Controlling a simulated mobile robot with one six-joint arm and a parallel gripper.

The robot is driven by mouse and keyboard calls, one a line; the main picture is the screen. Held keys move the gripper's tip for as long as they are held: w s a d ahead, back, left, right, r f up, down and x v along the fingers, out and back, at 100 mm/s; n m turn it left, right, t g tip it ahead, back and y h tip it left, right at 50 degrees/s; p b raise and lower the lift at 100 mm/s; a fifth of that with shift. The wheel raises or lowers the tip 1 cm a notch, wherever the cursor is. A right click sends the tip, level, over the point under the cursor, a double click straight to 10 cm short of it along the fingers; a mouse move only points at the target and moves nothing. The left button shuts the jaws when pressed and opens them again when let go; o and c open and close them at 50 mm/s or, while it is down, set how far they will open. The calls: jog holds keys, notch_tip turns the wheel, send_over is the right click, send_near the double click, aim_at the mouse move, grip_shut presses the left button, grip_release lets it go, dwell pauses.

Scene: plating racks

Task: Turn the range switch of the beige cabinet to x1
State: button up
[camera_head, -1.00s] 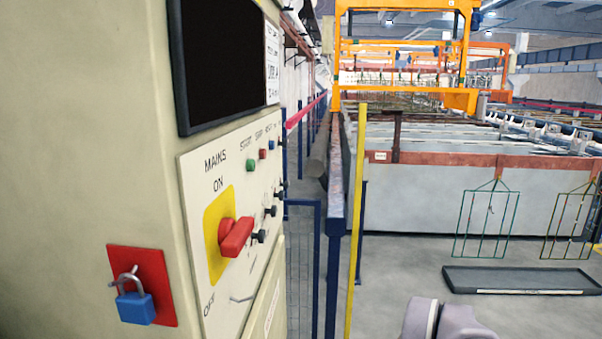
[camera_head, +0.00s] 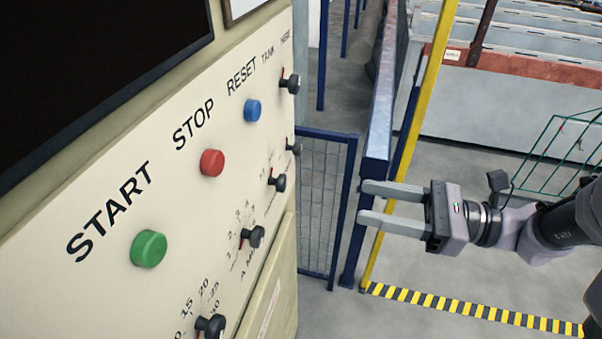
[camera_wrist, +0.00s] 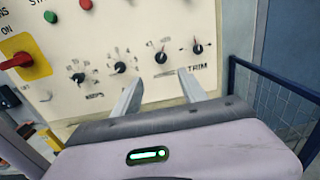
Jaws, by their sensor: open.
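The beige cabinet (camera_head: 110,165) fills the left of the head view, its panel running away from me. A row of black knobs is on its lower panel: a near knob (camera_head: 210,327), a second (camera_head: 253,237), a third (camera_head: 278,182) and a far one (camera_head: 294,147). The row also shows in the wrist view, with a third knob (camera_wrist: 160,57) and a right-hand knob (camera_wrist: 198,48). I cannot read which one is the range switch or its setting. My gripper (camera_head: 363,202) is open and empty, apart from the panel; in the wrist view its fingers (camera_wrist: 160,80) point toward the knobs.
Green (camera_head: 149,248), red (camera_head: 211,162) and blue (camera_head: 252,110) buttons sit above the knobs, with another black knob (camera_head: 291,84). The red mains switch (camera_wrist: 17,61) is at left. A blue mesh fence (camera_head: 320,205) and yellow post (camera_head: 425,110) stand beyond the cabinet.

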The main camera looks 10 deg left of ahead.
aim_at(286, 185)
jog(key=a, duration=0.9)
jog(key=w+a, duration=0.1)
jog(key=a, duration=0.4)
jog(key=shift+w+b, duration=0.1)
jog(key=shift+b, duration=0.3)
grip_shut()
